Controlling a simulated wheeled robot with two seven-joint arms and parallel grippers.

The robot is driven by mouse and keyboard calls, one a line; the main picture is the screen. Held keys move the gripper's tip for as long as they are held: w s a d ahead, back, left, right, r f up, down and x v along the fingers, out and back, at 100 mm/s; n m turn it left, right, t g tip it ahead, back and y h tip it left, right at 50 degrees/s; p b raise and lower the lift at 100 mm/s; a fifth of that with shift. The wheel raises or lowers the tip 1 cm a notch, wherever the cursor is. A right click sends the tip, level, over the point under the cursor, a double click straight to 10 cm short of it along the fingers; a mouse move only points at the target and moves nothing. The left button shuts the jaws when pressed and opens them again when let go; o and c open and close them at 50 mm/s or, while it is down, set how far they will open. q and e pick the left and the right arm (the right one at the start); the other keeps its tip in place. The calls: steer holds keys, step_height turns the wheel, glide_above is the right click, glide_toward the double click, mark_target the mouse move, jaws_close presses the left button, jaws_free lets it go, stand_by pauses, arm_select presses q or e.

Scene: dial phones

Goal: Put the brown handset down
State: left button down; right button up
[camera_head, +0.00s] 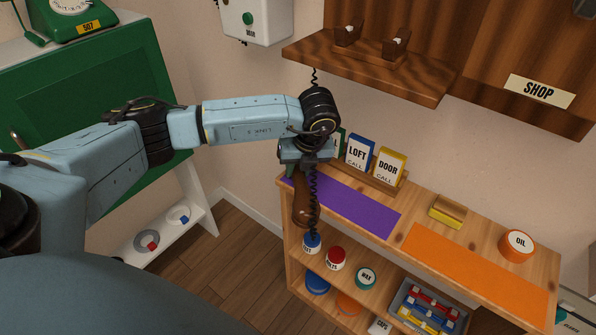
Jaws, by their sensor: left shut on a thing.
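The brown handset (303,209) hangs from my left gripper (306,160), roughly upright, at the left end of the wooden shelf unit. My left gripper is shut on it near its top end. A black coiled cord runs along the handset and also shows above my wrist. The wooden shop phone (475,45) is on the wall at the upper right, with a SHOP label. Its dark wooden ledge (370,75) carries two cradle posts (372,43) with nothing lying on them. My right gripper is not in view.
A purple mat (350,207) and an orange mat (480,270) lie on the unit's top. LOFT (359,154) and DOOR (388,166) cards stand behind the purple mat. A yellow block (447,211) and an OIL tin (516,245) are farther right. A green phone (72,15) sits upper left.

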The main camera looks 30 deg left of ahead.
mark_target(297, 172)
arm_select(q)
steer(key=shift+r, duration=0.4)
steer(key=r, duration=0.1)
steer(key=r+p, duration=0.1)
steer(key=r, duration=0.1)
steer(key=shift+s, duration=0.3)
steer(key=s+a+p, duration=0.1)
steer(key=s+p, duration=0.1)
steer(key=s, duration=1.5)
steer(key=shift+s+a+f, duration=0.2)
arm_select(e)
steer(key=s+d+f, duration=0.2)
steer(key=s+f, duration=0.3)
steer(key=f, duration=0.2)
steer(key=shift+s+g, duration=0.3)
